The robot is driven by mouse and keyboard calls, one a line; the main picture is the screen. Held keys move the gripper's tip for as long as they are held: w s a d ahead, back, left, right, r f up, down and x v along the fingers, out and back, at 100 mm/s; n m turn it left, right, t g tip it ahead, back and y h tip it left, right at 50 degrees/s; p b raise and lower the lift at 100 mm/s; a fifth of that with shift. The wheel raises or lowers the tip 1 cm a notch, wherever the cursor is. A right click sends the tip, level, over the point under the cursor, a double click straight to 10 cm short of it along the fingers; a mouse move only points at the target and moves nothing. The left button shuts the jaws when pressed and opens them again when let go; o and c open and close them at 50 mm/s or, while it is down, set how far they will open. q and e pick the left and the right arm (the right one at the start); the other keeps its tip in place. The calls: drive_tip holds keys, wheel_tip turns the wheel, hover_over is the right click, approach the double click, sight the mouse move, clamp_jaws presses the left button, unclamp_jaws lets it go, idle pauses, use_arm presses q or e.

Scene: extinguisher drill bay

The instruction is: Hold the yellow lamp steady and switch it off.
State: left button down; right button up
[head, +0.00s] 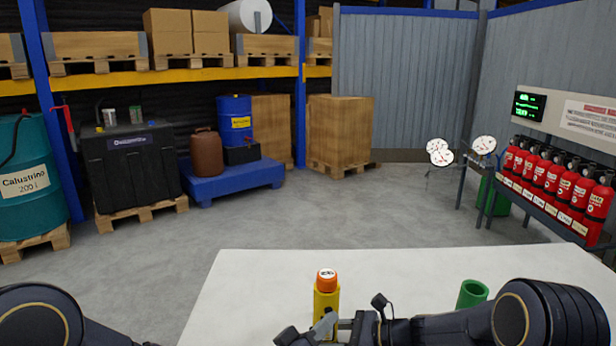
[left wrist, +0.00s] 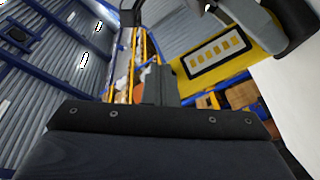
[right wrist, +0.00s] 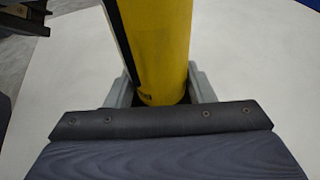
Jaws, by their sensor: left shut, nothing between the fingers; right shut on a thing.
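The yellow lamp (head: 326,301) stands upright at the table's near edge in the head view, with an orange cap and a white marked top. My right gripper (right wrist: 160,88) is shut on its yellow body, a finger on each side. My left gripper (head: 331,320) is shut and empty, close in front of the lamp in the head view. In the left wrist view, the left fingers (left wrist: 160,85) are together beside the yellow body with its dark-framed label (left wrist: 216,52). A small orange patch shows by the fingers. The lamp's base is hidden, so I cannot tell if it touches the table.
A white table (head: 400,265) lies in front of me, mostly bare. A green cup-like cylinder (head: 472,293) stands on it to the right, behind my right arm. Red extinguishers (head: 566,187) are racked at the far right. Pallets and drums stand beyond the table at the left.

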use_arm(q)
drive_tip(key=shift+s, duration=0.4)
use_arm(e)
drive_tip(key=o, duration=1)
use_arm(q)
drive_tip(key=s, duration=0.6)
drive_tip(key=shift+d, duration=0.35)
use_arm(e)
drive_tip(key=shift+d, duration=0.15)
